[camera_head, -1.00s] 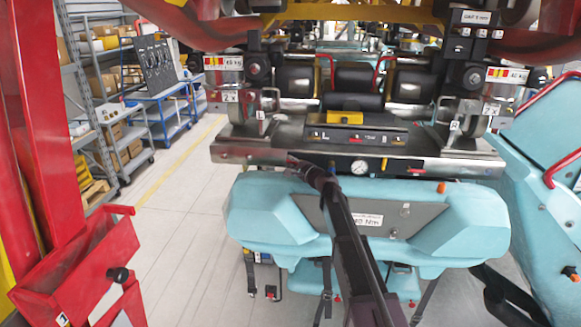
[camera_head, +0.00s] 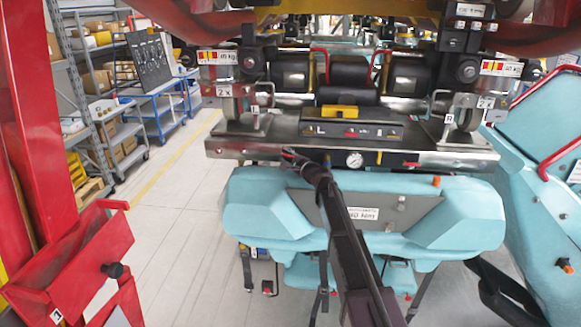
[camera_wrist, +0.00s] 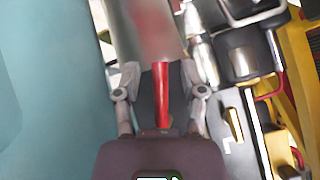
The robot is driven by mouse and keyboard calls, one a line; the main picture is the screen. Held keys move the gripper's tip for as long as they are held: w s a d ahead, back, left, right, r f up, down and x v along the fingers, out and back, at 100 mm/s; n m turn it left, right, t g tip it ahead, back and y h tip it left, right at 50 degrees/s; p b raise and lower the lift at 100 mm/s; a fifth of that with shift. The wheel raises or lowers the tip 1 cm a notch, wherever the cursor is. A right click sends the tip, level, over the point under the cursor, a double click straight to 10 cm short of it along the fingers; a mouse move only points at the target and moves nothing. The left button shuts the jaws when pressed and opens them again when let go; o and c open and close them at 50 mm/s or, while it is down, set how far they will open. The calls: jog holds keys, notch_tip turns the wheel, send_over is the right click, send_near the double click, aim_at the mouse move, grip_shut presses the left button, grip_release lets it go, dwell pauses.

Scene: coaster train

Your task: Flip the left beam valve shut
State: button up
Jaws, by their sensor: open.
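The beam (camera_head: 225,146) is a wide metal bar across the middle of the head view, above a turquoise car body. A red valve lever (camera_wrist: 162,92) shows in the wrist view, lying lengthwise between the two fingers of my gripper (camera_wrist: 160,72). The fingers are apart, one on each side, and I see no clear contact. In the head view my gripper (camera_head: 292,156) is at the beam's front, left of the round gauge (camera_head: 354,160), and hides the left valve there. Another red lever (camera_head: 412,164) is on the beam right of the gauge.
A red post with a bracket (camera_head: 75,265) stands at the left. Turquoise seat panels (camera_head: 262,205) are below the beam, and another with a red bar (camera_head: 545,120) is at the right. Open floor (camera_head: 185,215) lies left of the car.

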jog(key=shift+n+p, duration=0.4)
jog(key=shift+p, duration=0.05)
jog(key=shift+f+n+g+h+p, duration=0.3)
jog(key=shift+n+g+h+p, duration=0.2)
jog(key=shift+g+h+p, duration=0.2)
jog(key=shift+s+f, duration=0.1)
jog(key=shift+f, duration=0.05)
jog(key=p+v, duration=0.2)
jog(key=v, duration=1.1)
jog(key=shift+s+d+r, duration=0.15)
jog(key=shift+s+r, duration=0.05)
jog(key=shift+s, duration=0.1)
jog(key=s+d+f+n+g+h+b, duration=0.1)
jog(key=s+f+n+g+b, duration=0.1)
jog(key=s+f+b, duration=0.3)
jog(key=s+d+f+n+g+h+b, duration=0.1)
jog(key=s+f+n+g+b, duration=0.2)
jog(key=f, duration=1.1)
jog(key=shift+s+d+n+g+h+b, duration=0.15)
jog(key=shift+s+n+g+h+b, duration=0.2)
jog(key=shift+s+n+b, duration=0.85)
jog(key=shift+s+f+m+b, duration=0.25)
jog(key=shift+s+m+b, duration=0.1)
jog(key=shift+m+b, duration=0.05)
